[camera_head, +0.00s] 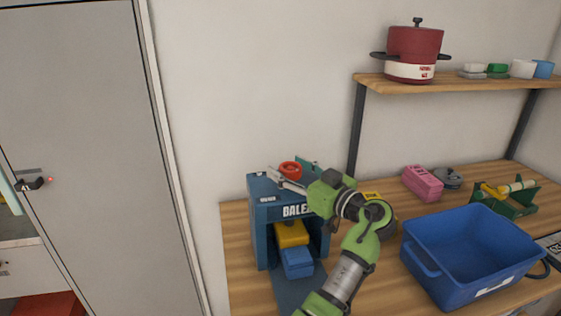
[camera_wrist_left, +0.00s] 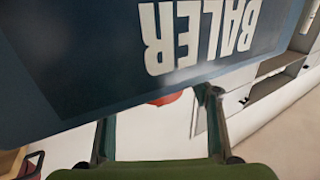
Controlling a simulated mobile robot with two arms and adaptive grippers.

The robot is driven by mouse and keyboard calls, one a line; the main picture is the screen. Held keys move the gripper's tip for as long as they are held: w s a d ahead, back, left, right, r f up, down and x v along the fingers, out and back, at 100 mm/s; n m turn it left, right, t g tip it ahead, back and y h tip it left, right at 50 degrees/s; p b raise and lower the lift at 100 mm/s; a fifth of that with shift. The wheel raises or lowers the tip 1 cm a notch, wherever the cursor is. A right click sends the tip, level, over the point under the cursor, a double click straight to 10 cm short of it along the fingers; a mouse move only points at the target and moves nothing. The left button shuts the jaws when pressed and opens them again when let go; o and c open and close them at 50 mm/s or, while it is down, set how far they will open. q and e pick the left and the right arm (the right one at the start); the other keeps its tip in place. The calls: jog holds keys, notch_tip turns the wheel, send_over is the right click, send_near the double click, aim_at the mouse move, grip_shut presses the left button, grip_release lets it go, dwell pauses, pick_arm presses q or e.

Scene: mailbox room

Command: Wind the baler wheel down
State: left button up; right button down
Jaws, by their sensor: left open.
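The blue baler (camera_head: 264,225), marked BALER on its front, stands on the wooden table with a yellow block (camera_head: 291,234) and a blue block (camera_head: 296,262) in its opening. Its red wheel (camera_head: 290,169) is on top, partly behind my left gripper (camera_head: 287,176). The gripper is open, with its fingers at the wheel; I cannot tell whether they touch it. In the left wrist view the open fingers (camera_wrist_left: 158,108) have a bit of red (camera_wrist_left: 166,98), probably the wheel, between them, below the upside-down lettered panel (camera_wrist_left: 130,65). My right gripper is not in view.
A blue bin (camera_head: 428,262) stands to the right of my arm. Behind it are a pink block (camera_head: 422,184), a grey lidded item (camera_head: 448,178) and a green rack (camera_head: 507,203). A shelf (camera_head: 450,86) above holds a red cooker (camera_head: 414,52). A grey door (camera_head: 90,150) is at left.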

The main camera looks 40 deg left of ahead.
pick_arm(q)
jog(key=shift+d, duration=0.15)
jog(key=shift+r, duration=0.1)
jog(key=shift+c, duration=1)
jog(key=c, duration=0.9)
jog(key=shift+c, duration=0.2)
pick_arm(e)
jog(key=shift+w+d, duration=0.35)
